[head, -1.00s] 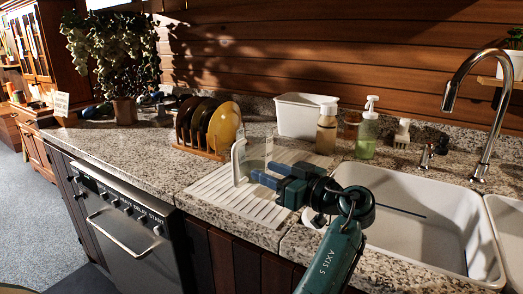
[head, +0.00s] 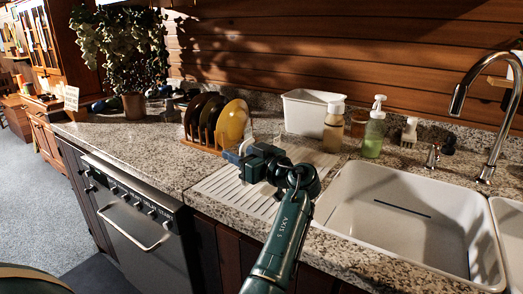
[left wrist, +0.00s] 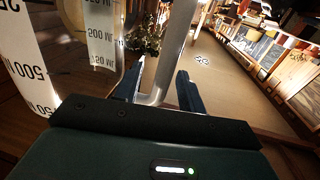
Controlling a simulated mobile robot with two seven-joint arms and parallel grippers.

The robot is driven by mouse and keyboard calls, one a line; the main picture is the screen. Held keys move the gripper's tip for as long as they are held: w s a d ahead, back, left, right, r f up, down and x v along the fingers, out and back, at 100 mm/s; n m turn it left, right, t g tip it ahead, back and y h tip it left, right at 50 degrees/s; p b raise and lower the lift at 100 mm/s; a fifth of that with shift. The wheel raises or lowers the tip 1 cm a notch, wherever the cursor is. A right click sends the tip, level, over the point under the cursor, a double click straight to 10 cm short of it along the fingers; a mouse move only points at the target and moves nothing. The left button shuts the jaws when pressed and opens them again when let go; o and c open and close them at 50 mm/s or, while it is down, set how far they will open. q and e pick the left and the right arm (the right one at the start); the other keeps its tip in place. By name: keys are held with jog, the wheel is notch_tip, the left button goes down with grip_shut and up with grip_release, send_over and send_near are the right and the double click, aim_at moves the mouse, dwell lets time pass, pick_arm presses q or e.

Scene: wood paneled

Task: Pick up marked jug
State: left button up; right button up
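The marked jug is clear, with black volume marks and a pale handle. In the left wrist view the jug's marked wall (left wrist: 28,60) fills the left side, and its handle (left wrist: 170,55) runs down between the fingers of my left gripper (left wrist: 160,88). The fingers stand apart on both sides of the handle, with a gap visible on the left. In the head view my left gripper (head: 240,156) is over the white ribbed drainboard, and only a pale bit of the jug (head: 246,145) shows behind it. My right gripper is not in view.
The drainboard (head: 226,189) lies on the granite counter beside a white sink (head: 350,212). A plate rack with plates (head: 233,122) stands just behind left. A white bin (head: 305,110), an amber bottle (head: 333,128) and a green soap bottle (head: 374,135) stand at the back.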

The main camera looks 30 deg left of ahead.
pick_arm(q)
jog(key=shift+w+a, duration=0.1)
jog(key=shift+a, duration=0.25)
jog(key=shift+c, duration=0.6)
grip_shut()
